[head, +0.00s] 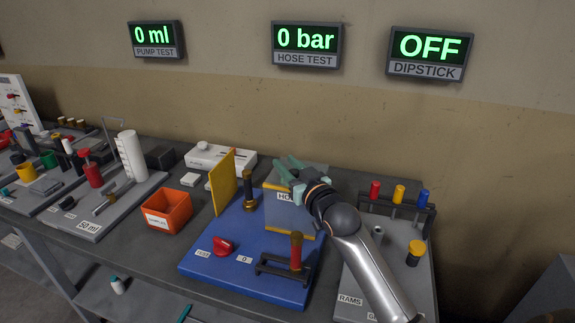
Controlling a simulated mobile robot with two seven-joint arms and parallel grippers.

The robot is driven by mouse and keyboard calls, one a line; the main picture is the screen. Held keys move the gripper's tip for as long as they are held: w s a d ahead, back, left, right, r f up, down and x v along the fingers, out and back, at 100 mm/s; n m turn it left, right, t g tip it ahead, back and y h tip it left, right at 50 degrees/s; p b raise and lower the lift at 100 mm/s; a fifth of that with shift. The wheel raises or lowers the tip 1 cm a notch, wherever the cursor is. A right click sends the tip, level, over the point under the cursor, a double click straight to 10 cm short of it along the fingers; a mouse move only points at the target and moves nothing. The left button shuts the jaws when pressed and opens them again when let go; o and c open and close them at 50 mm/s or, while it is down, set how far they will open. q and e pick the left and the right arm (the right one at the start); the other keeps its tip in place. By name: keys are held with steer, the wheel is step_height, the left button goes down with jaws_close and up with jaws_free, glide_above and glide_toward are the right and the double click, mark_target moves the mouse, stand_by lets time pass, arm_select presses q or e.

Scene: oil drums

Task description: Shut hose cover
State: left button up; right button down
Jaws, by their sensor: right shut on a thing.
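A grey cover panel with yellow edges (281,221), its label starting "HO", stands upright on the blue hose test base (215,262). A yellow panel (222,184) stands upright to its left, with a gap between them. My right gripper (284,168) is at the top edge of the grey panel, its green fingers shut on it; the exact contact is hard to see. My right wrist and arm hide part of the panel and its label. My left gripper is not in view.
A dark post with a brass collar (248,190) stands between the panels. In front are a red knob (223,246) and a red-handled lever (296,252). An orange bin (168,212) is left; a rams board (362,282) is right. The hose display (306,44) reads 0 bar.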

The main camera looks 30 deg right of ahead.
stand_by(0.6)
steer(key=w+a, duration=0.3)
steer(key=shift+w+p, duration=0.3)
steer(key=c, duration=0.6)
jaws_free()
steer(key=shift+s, duration=0.15)
steer(key=s+a, duration=0.1)
steer(key=s, duration=1.1)
steer(key=shift+b, duration=0.35)
steer(key=shift+s, duration=0.1)
